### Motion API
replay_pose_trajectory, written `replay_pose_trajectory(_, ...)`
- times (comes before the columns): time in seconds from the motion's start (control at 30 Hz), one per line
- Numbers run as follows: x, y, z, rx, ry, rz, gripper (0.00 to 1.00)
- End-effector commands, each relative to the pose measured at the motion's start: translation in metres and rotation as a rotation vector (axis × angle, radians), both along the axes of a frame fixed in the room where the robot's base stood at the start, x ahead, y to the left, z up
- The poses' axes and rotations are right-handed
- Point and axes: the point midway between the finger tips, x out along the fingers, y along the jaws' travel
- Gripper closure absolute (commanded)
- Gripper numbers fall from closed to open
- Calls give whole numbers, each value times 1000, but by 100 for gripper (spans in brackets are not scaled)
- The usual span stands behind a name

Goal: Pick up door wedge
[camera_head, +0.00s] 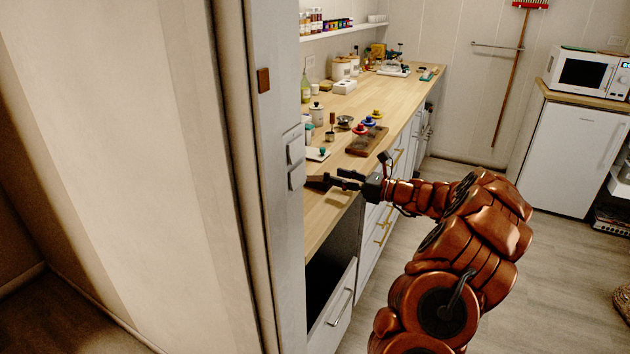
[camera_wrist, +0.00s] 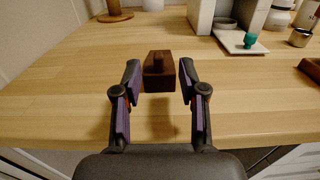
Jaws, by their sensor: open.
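My gripper (camera_wrist: 158,68) is open, with one finger on each side of the block's near end. Narrow gaps seem to show between the block and both fingers. In the head view, my gripper (camera_head: 338,180) reaches over the counter's front edge from the right. A brown piece (camera_head: 318,182) shows at its tips, partly hidden by the fingers and the door frame.
The counter (camera_head: 340,215) is bare around the block. A white tray with a teal-topped item (camera_wrist: 249,42) stands behind to the right. A dark wooden board (camera_head: 366,141) with colored knobs lies farther along. A pale door frame (camera_head: 270,150) blocks the left side.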

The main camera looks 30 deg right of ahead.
Motion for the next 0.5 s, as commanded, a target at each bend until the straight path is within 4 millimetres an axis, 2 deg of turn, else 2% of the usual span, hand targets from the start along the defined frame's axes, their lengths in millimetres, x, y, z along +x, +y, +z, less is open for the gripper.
replay_pose_trajectory(0.3,32,21,2,1,2,-1,58)
replay_pose_trajectory(0.5,40,25,2,-1,2,-5,58)
